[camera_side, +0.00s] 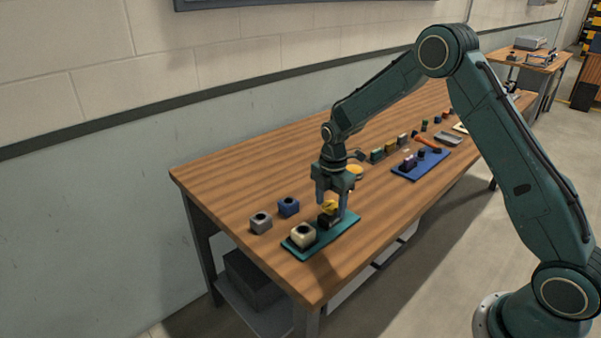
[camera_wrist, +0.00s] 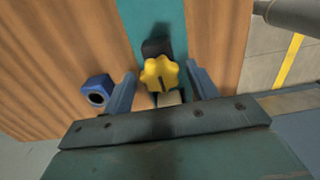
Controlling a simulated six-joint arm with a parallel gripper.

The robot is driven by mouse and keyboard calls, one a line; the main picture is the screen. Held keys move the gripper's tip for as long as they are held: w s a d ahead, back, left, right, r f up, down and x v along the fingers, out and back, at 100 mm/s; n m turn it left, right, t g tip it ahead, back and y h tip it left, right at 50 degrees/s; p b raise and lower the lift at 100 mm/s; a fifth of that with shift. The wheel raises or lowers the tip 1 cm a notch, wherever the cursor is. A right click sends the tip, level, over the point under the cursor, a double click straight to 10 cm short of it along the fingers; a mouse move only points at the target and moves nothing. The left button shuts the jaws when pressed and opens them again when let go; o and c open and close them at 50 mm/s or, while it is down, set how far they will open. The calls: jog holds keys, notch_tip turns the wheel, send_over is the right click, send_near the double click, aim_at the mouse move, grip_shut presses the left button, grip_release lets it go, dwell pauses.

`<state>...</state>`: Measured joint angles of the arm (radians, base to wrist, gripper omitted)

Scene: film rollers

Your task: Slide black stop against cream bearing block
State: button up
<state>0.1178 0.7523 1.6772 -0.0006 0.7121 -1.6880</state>
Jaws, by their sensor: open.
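The cream bearing block (camera_side: 303,237) sits at the near left end of the teal plate (camera_side: 346,232). The black stop (camera_side: 324,220) with a yellow star knob (camera_side: 329,207) on top stands on the same plate, to the right of the block. My gripper (camera_side: 331,204) is open and low over the stop, its fingers on either side of the knob. In the wrist view the yellow knob (camera_wrist: 159,73) lies between the fingers (camera_wrist: 162,86), with a gap on each side. The black stop (camera_wrist: 157,47) shows behind the knob. The cream block (camera_wrist: 169,99) is mostly hidden by the gripper body.
A blue block (camera_side: 288,206) and a grey block (camera_side: 261,222), each with a hole, stand left of the plate. A round yellow part (camera_side: 354,171) lies behind my gripper. A blue plate (camera_side: 421,164) with small parts and several loose parts lie farther right.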

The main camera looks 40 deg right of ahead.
aim_at(330, 214)
jog(key=shift+f, duration=2.1)
jog(key=shift+c, duration=0.2)
jog(key=c, duration=1.2)
jog(key=shift+a, duration=2.25)
jog(key=o, duration=1.2)
jog(key=shift+o, duration=0.2)
jog(key=shift+r, duration=0.15)
